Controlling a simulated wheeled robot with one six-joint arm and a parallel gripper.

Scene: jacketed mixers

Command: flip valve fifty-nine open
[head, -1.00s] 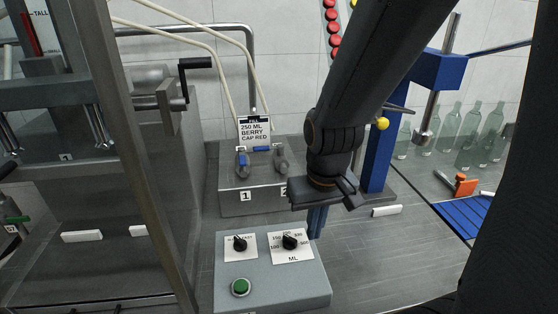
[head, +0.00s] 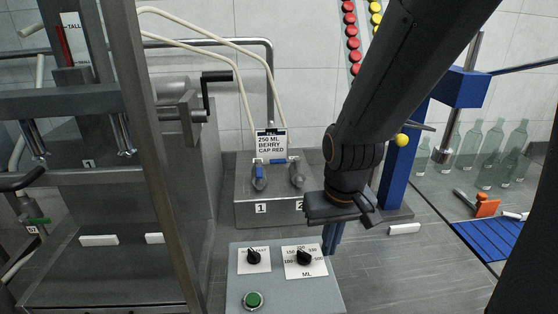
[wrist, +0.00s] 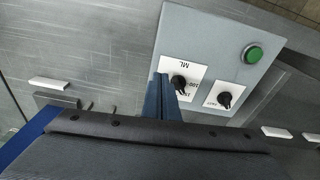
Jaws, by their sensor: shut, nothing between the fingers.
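No valve marked fifty-nine can be read in these views. Two small grey valves stand on a steel block (head: 270,215) in the head view. The valve over plate 1 (head: 259,175) has a blue handle pointing toward me. The valve over plate 2 (head: 296,175) has a blue handle (head: 278,161) lying crosswise to the left. Another valve with a green handle (head: 38,221) is at the far left; its plate is too small to read. My gripper (head: 333,240) is shut and empty, in front of the block and by the control box. Its blue fingers also show in the wrist view (wrist: 166,98).
The grey control box (head: 285,290) has two black knobs and a green button (head: 252,300). A steel post (head: 160,150) stands left. A blue stand (head: 398,160), glass bottles (head: 490,155) and an orange-handled tool (head: 486,207) are right.

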